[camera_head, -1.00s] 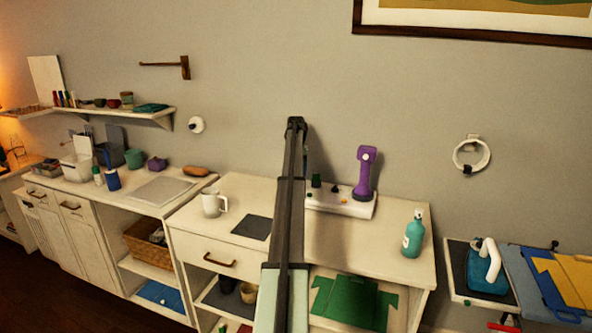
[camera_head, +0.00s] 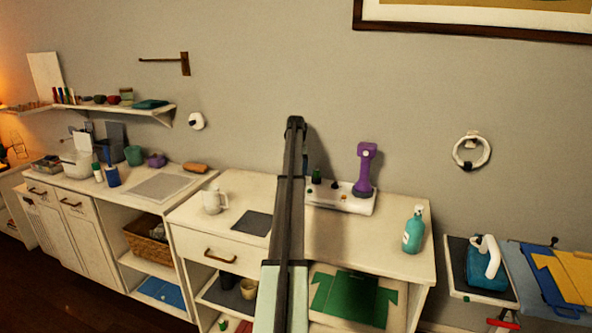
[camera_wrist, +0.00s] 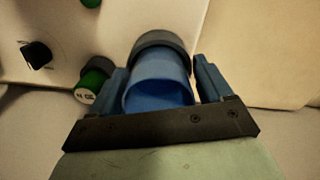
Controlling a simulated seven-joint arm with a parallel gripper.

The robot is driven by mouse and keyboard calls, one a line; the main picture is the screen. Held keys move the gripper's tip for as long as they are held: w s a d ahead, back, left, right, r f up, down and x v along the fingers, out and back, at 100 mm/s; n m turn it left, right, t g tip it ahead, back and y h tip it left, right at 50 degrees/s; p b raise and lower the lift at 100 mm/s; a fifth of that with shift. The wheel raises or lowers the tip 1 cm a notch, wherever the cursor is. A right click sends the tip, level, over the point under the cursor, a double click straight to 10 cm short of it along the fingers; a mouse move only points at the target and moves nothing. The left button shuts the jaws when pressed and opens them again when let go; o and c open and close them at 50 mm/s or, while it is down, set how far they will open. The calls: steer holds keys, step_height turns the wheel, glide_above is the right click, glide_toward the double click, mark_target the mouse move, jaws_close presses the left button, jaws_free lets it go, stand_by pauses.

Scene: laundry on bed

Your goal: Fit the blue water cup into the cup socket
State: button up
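The blue water cup (camera_wrist: 158,88) shows in the wrist view with its open mouth towards the camera. It sits between the two blue fingers of my gripper (camera_wrist: 162,88), which appear to press on its sides. A dark round collar (camera_wrist: 163,40), which looks like the cup socket, is at the cup's far end; I cannot tell how deep the cup sits in it. In the head view, my arm hides the gripper, cup and collar. The white panel with knobs (camera_head: 335,199) shows right of the arm.
A purple handheld device (camera_head: 364,170) stands on the panel. Green (camera_wrist: 92,82) and black (camera_wrist: 37,54) knobs are left of the cup. A white mug (camera_head: 212,201) and teal bottle (camera_head: 413,231) stand on the counter. A blue container (camera_head: 112,177) stands on the left counter.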

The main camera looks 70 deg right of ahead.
steer(key=shift+o, duration=1)
steer(key=shift+s+d+f, duration=0.1)
steer(key=shift+s+f, duration=0.05)
steer(key=shift+s, duration=0.05)
steer(key=shift+w, duration=0.1)
step_height(320, 180, up, 14)
